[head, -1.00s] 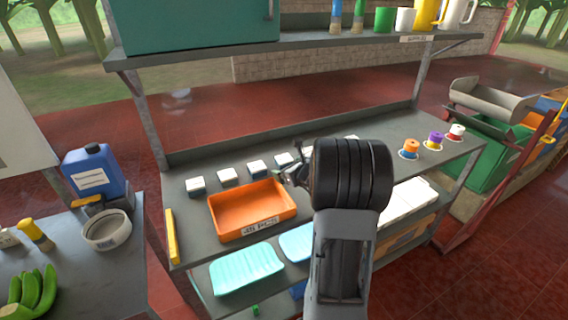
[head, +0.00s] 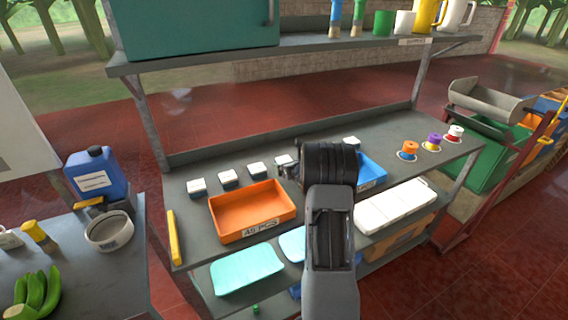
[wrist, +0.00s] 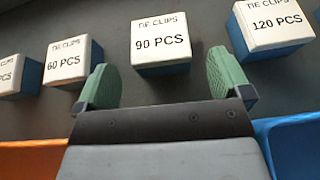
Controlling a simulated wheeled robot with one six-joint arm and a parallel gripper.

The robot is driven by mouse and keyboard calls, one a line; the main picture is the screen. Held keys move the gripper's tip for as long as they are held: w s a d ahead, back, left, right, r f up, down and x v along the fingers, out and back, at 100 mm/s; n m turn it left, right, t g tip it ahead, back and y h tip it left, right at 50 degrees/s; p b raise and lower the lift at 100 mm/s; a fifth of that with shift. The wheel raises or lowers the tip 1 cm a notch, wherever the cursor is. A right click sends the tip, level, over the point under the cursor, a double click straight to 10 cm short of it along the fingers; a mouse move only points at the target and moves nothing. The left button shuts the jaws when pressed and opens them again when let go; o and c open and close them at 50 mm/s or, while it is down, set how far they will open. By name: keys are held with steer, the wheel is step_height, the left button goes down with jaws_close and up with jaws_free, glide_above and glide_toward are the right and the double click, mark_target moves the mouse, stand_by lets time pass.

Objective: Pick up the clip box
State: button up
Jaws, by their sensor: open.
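Several clip boxes with white tops and blue sides stand in a row on the grey bench. In the wrist view the "90 PCS" tie clips box (wrist: 160,43) is ahead of my gripper (wrist: 160,76), near the middle. The "60 PCS" box (wrist: 66,62) is to its left and the "120 PCS" box (wrist: 271,27) to its right. My gripper's green fingers are open and apart, with nothing held between them. In the head view one white-topped box (head: 284,161) shows beside my gripper, whose fingers are mostly hidden by my arm.
An orange tray (head: 219,217) is at the front left of the bench and a blue bin (head: 373,170) to the right of my wrist. Coloured spools (head: 410,149) stand at the right end. A shelf (head: 300,43) overhangs the bench's back. A yellow bar (head: 174,237) lies at the left edge.

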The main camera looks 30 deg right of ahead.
mark_target(285, 161)
steer(key=shift+p+x, duration=0.5)
steer(key=shift+x, duration=1.55)
steer(key=shift+c, duration=0.3)
steer(key=c, duration=0.9)
steer(key=shift+c, duration=0.3)
steer(key=shift+r, duration=0.1)
